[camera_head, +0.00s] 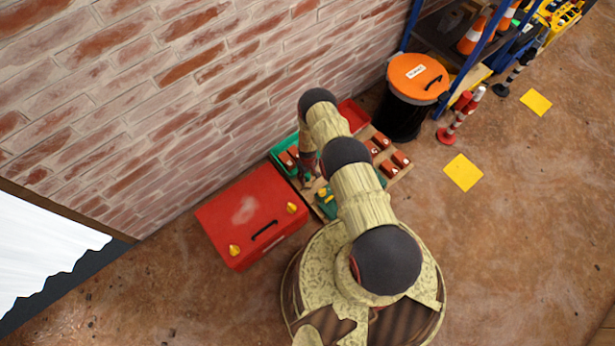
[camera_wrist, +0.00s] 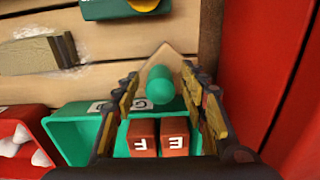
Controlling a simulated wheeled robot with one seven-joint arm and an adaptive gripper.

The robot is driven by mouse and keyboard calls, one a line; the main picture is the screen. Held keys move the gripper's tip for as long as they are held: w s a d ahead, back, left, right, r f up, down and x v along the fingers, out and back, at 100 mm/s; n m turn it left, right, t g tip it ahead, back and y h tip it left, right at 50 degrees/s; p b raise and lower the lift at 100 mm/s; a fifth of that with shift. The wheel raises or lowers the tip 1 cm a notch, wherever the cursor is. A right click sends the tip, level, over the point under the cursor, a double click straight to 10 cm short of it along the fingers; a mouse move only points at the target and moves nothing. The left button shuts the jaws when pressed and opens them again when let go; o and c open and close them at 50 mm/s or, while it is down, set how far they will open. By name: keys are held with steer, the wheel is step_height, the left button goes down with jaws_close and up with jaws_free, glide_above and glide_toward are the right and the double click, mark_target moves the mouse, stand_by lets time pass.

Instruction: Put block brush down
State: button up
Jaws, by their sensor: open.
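In the wrist view, my gripper (camera_wrist: 161,76) is open, with one finger on each side of a green rounded handle end (camera_wrist: 160,86). A pale tan pointed piece (camera_wrist: 172,58) shows just beyond the handle. I cannot tell whether this is the block brush. A tan-grey piece with a dark brown end (camera_wrist: 40,53), brush-like in look, lies on the planks at the left, apart from my fingers. In the head view, my gripper (camera_head: 308,172) is low over the boards by the wall, partly hidden by my arm.
A green tray (camera_wrist: 75,135) holds brick blocks marked F and E (camera_wrist: 158,138). A red bin (camera_wrist: 20,125) with white pieces is at the left. A red case (camera_head: 245,215) lies beside the boards. A black bucket with an orange lid (camera_head: 418,78) stands right. Open floor lies right.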

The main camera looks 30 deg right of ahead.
steer(key=w+r+t+p, duration=0.15)
steer(key=w+r, duration=0.35)
steer(key=r, duration=1.3)
steer(key=w+r+p, duration=0.3)
steer(key=w+r, duration=0.2)
steer(key=r, duration=1.3)
steer(key=s+a+r, duration=0.1)
steer(key=a+r, duration=0.1)
steer(key=r, duration=1)
steer(key=a+r, duration=0.2)
steer(key=r, duration=1)
steer(key=s+a+r+t, duration=0.1)
steer(key=s+r, duration=0.4)
steer(key=r, duration=0.3)
steer(key=s+a+r+m+t, duration=0.1)
steer(key=s+a+r, duration=0.1)
steer(key=s+r, duration=0.45)
steer(key=s+a+r+t, duration=0.1)
steer(key=s+r, duration=0.2)
steer(key=r, duration=0.6)
steer(key=s+a+r, duration=0.1)
steer(key=s+r, duration=0.2)
steer(key=s, duration=0.7)
steer(key=s+a+r+t, duration=0.1)
steer(key=s+r, duration=0.3)
steer(key=s, duration=0.6)
steer(key=shift+s+a+r+m, duration=0.15)
steer(key=shift+s+a+m, duration=0.25)
steer(key=shift+a, duration=0.3)
